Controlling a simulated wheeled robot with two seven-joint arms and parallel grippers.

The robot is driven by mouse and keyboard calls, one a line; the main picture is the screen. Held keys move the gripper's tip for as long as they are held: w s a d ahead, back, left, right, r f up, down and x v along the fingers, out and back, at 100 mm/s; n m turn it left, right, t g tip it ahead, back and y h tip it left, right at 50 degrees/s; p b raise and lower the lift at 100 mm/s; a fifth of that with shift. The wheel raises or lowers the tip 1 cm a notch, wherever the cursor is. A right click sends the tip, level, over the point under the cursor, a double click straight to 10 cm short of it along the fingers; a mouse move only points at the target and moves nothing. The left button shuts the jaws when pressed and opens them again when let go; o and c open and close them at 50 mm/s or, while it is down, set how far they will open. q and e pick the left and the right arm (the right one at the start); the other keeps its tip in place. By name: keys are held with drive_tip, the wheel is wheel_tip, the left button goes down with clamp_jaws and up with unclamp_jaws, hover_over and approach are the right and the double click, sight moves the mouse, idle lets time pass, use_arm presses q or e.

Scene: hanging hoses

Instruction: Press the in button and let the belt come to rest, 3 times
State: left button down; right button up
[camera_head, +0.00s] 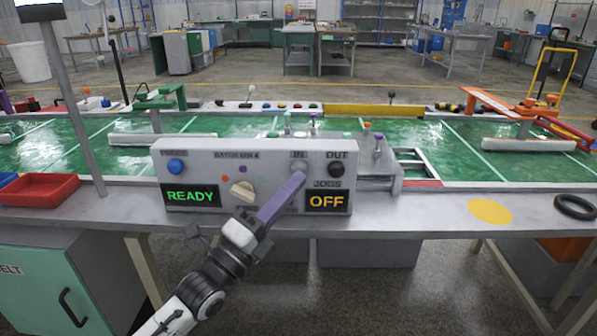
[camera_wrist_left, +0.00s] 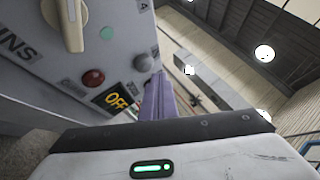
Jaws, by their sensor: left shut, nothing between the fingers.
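The grey control box (camera_head: 215,155) stands at the front edge of the bench. The IN button (camera_head: 299,167) is on its face, right of the middle, with the OUT button (camera_head: 335,169) to its right. My left gripper (camera_head: 296,180) is shut and empty, its purple fingers slanting up to just below the IN button. Whether they touch it, I cannot tell. In the left wrist view the closed fingers (camera_wrist_left: 158,92) point along the box face. The green belt (camera_head: 75,145) runs behind the box. My right gripper is not in view.
The box has a READY display (camera_head: 190,196), an OFF display (camera_head: 327,202) under JOGS, a blue button (camera_head: 176,167) and a cream knob (camera_head: 243,191). A red tray (camera_head: 40,203) lies left on the bench. A yellow disc (camera_head: 490,211) and black ring (camera_head: 575,207) lie right.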

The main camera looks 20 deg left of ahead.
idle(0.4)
use_arm(q)
drive_tip(key=shift+w, duration=0.15)
drive_tip(key=shift+w+a, duration=0.1)
drive_tip(key=shift+w, duration=0.2)
